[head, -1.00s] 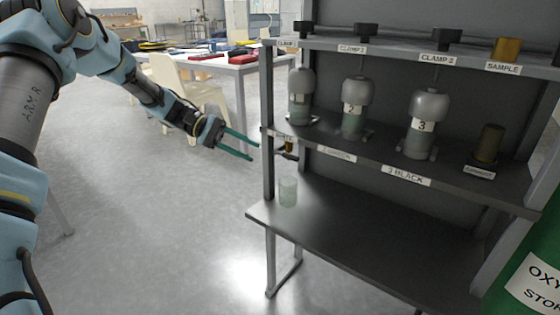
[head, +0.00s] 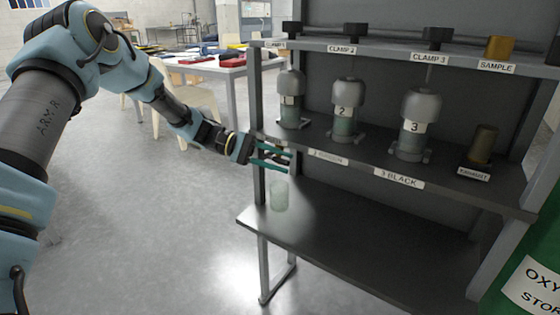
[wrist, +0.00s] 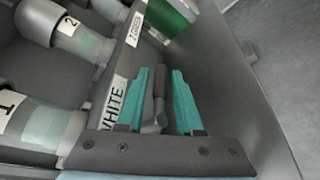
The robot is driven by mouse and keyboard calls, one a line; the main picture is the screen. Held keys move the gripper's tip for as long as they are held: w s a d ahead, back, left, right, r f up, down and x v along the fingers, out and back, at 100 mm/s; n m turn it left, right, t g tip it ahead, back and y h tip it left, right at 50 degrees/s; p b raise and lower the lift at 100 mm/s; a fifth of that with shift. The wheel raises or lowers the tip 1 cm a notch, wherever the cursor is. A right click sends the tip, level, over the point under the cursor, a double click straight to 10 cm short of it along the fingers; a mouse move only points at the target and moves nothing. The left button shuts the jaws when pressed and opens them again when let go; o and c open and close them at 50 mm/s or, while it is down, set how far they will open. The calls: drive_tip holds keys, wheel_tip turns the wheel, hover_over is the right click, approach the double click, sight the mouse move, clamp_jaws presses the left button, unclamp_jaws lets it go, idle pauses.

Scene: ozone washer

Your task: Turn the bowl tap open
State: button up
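A small grey tap lever (wrist: 155,108) by the WHITE label shows in the wrist view, between the two green fingers of my gripper (wrist: 161,100). The fingers are apart, one on each side of the lever, with a visible gap to the right finger. I cannot tell if the left finger touches it. In the head view my gripper (head: 277,160) is at the left end of the middle shelf's front edge, and its fingers largely hide the tap. The lever's turn angle is hard to judge.
A pale glass beaker (head: 280,196) stands on the lower shelf (head: 360,240) just below my gripper. Bottles 1 (head: 290,100), 2 (head: 345,112) and 3 (head: 415,125) stand on the middle shelf. A rack post (head: 258,120) is close to my gripper.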

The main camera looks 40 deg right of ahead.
drive_tip(key=shift+s, duration=0.1)
clamp_jaws()
idle(1.4)
